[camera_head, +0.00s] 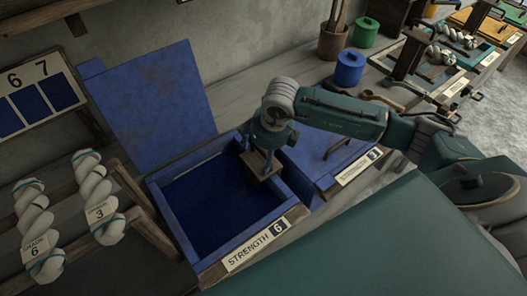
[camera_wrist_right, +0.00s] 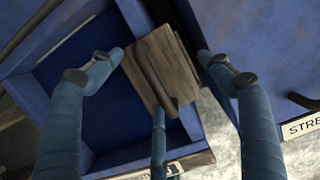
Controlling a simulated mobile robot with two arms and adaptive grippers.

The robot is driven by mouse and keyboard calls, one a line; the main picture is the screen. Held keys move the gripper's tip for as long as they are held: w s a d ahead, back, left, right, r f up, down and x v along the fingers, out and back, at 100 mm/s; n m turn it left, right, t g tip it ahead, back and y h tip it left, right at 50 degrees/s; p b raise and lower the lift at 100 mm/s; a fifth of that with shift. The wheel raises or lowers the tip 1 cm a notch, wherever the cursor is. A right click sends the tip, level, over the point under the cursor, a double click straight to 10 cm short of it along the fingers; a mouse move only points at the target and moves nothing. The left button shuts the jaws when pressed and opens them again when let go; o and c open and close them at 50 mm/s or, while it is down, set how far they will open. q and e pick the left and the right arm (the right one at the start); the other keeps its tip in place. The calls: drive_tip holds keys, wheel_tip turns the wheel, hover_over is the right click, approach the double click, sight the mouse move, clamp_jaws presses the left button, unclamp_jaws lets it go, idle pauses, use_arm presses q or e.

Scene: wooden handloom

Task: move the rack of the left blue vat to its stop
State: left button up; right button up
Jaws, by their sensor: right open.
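The left blue vat (camera_head: 183,233) stands open with its lid (camera_head: 155,95) raised behind it and dark blue liquid inside. Its front plate reads STRENGTH 6. A wooden block with a raised bar, apparently the rack (camera_head: 263,173), sits at the vat's right side. It also shows in the right wrist view (camera_wrist_right: 178,70). My right gripper (camera_head: 268,160) is directly above the block. In the right wrist view its fingers (camera_wrist_right: 160,68) are spread around the block and its bar; whether they touch cannot be told. My left gripper is not in view.
A second blue vat with a shut lid (camera_head: 325,150) and handle stands close on the right. Twisted white skeins (camera_head: 95,195) hang on a wooden rail at left, beside a colour board (camera_head: 38,95). A blue canister (camera_head: 349,68) stands on the bench behind.

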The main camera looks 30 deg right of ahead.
drive_tip(key=shift+a+r, duration=0.1)
drive_tip(key=shift+r, duration=0.2)
wheel_tip(320, 180, up, 7)
drive_tip(key=p, duration=0.4)
drive_tip(key=shift+f, duration=0.2)
